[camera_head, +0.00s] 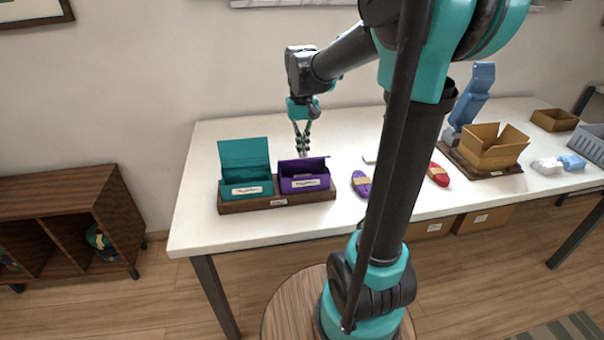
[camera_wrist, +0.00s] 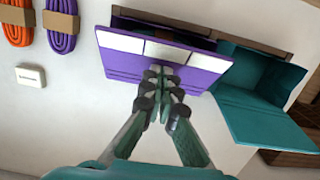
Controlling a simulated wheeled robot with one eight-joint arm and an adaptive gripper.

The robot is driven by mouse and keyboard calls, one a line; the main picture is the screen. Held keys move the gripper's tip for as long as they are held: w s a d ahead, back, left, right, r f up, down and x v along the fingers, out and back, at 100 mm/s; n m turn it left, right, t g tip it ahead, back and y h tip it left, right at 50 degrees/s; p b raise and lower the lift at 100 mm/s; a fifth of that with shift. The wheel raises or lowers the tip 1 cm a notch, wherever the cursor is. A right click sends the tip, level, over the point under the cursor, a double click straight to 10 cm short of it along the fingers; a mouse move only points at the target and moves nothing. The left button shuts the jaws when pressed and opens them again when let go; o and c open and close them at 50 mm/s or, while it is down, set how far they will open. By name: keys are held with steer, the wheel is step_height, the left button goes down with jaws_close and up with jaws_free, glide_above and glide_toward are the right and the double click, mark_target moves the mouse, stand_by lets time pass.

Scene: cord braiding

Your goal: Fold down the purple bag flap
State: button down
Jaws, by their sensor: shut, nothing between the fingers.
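The purple bag (camera_head: 305,184) stands on a dark wooden tray (camera_head: 277,204), to the right of a teal bag. Its purple flap (camera_head: 318,159) is raised at the back edge and looks tilted low, not upright. In the wrist view the flap (camera_wrist: 120,65) spans the upper middle, with pale patches along it. My gripper (camera_head: 303,152) is shut and empty, pointing down at the flap's rear side. In the wrist view the fingertips (camera_wrist: 162,80) overlap the flap; I cannot tell whether they touch it.
The teal bag (camera_head: 246,188) has its flap (camera_head: 243,152) standing up close to my gripper's left. A purple cord bundle (camera_head: 362,184) and a red one (camera_head: 438,174) lie right. A small white block (camera_wrist: 30,76) lies behind. An open cardboard box (camera_head: 490,153) stands farther right.

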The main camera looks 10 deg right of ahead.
steer(key=shift+s+f, duration=0.7)
steer(key=shift+s, duration=0.1)
steer(key=shift+f, duration=0.1)
steer(key=shift+s+f, duration=0.3)
steer(key=shift+f, duration=0.4)
steer(key=shift+w+r, duration=0.2)
steer(key=shift+r, duration=0.45)
steer(key=shift+r, duration=4)
